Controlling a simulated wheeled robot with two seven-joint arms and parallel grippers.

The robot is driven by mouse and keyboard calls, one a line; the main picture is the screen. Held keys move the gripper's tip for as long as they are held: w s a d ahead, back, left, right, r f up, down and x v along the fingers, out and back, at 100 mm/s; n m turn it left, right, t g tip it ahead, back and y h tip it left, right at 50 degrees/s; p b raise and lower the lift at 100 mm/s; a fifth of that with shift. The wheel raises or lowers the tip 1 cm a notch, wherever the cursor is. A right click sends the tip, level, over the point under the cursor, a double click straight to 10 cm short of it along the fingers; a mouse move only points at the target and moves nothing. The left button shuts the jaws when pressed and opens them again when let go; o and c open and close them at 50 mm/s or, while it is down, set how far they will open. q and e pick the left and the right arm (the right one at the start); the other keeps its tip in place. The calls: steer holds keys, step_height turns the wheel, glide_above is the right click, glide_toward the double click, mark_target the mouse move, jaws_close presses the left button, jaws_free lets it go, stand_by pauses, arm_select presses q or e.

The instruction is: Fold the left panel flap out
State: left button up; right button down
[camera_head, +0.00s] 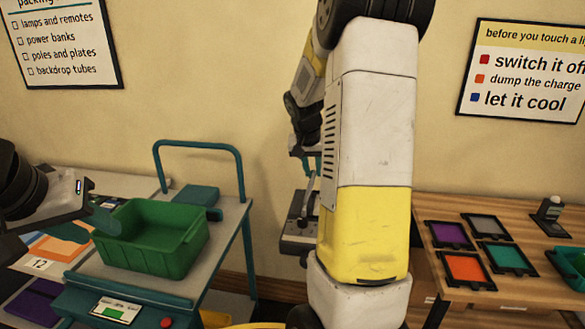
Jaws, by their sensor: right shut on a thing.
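My right arm crosses the middle of the view, and its gripper (306,158) points down behind the large white and yellow arm link. It is shut on a thin grey upright piece (311,184). A grey and dark device (298,235) stands below this piece, its right part hidden by my arm. I cannot tell for sure which part is the left panel flap.
The green bin stands on a grey cart (222,240) with a teal handle (199,144). A wooden table (445,207) at the right holds several coloured trays, including an orange one (466,268). Two signs hang on the wall behind.

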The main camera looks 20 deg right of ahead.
steer(key=shift+s+f, duration=0.15)
stand_by(0.4)
steer(key=h, duration=0.1)
steer(key=w+a+g+h, duration=0.1)
steer(key=a+n+g+h, duration=0.1)
steer(key=h, duration=0.1)
steer(key=shift+w+a+f, duration=0.15)
steer(key=shift+w+a, duration=0.05)
steer(key=shift+w, duration=0.1)
steer(key=a+g+h, duration=0.1)
steer(key=h, duration=0.1)
steer(key=w+f+n+g+h, duration=0.1)
steer(key=h, duration=0.1)
steer(key=shift+w+a, duration=0.1)
steer(key=shift+a, duration=0.3)
steer(key=shift+w+a+f+n+g+h, duration=0.25)
steer(key=shift+f+n+g+h, duration=0.3)
steer(key=shift+h, duration=0.8)
steer(key=shift+w+a+f+n+g+h, duration=0.15)
steer(key=shift+a+f+n+g+h, duration=0.2)
steer(key=shift+f+h, duration=0.7)
steer(key=shift+w+a+f+n+g+h, duration=0.2)
steer(key=shift+a+f+n+g+h, duration=0.25)
steer(key=shift+h, duration=1.15)
steer(key=shift+d+r, duration=0.1)
steer(key=shift+d, duration=0.05)
steer(key=c, duration=1.3)
jaws_free()
